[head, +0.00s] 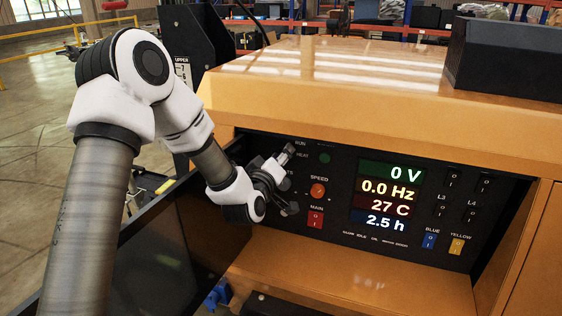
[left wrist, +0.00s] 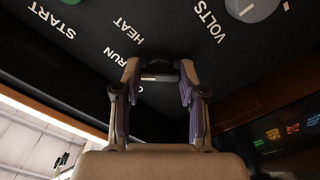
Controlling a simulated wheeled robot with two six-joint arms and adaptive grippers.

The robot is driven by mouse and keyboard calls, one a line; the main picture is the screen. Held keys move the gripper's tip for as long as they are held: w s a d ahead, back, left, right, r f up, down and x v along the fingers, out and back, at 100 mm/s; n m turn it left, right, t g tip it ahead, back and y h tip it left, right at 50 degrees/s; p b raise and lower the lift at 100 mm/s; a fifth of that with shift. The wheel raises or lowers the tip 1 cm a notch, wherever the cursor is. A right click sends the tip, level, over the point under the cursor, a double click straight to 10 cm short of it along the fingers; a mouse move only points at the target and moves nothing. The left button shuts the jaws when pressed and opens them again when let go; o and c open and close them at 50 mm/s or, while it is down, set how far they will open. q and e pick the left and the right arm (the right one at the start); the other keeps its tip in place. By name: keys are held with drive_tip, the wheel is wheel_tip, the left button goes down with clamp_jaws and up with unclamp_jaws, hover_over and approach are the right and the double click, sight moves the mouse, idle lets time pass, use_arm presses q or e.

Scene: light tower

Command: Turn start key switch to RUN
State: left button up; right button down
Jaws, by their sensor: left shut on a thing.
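The start key switch (left wrist: 159,68) sits on the black control panel, dark and small between my fingertips in the left wrist view. My left gripper (left wrist: 158,75) has one finger on each side of it and is shut on it. START, HEAT and RUN labels are printed around it; another label is partly covered by the fingers. In the head view my left gripper (head: 280,160) reaches the panel's upper left, beside the RUN and HEAT labels, and hides the switch. I cannot tell which label the key points to. My right gripper is not in view.
The control panel (head: 335,205) is recessed in an orange housing (head: 310,75). Lit displays (head: 388,193) read 0 V, 0.0 Hz, 27 C and 2.5 h. An open dark door stands at left.

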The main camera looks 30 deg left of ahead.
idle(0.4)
use_arm(q)
drive_tip(key=o, duration=1.2)
drive_tip(key=shift+c, duration=0.2)
drive_tip(key=v, duration=0.7)
drive_tip(key=shift+s, duration=0.25)
drive_tip(key=shift+d, duration=0.1)
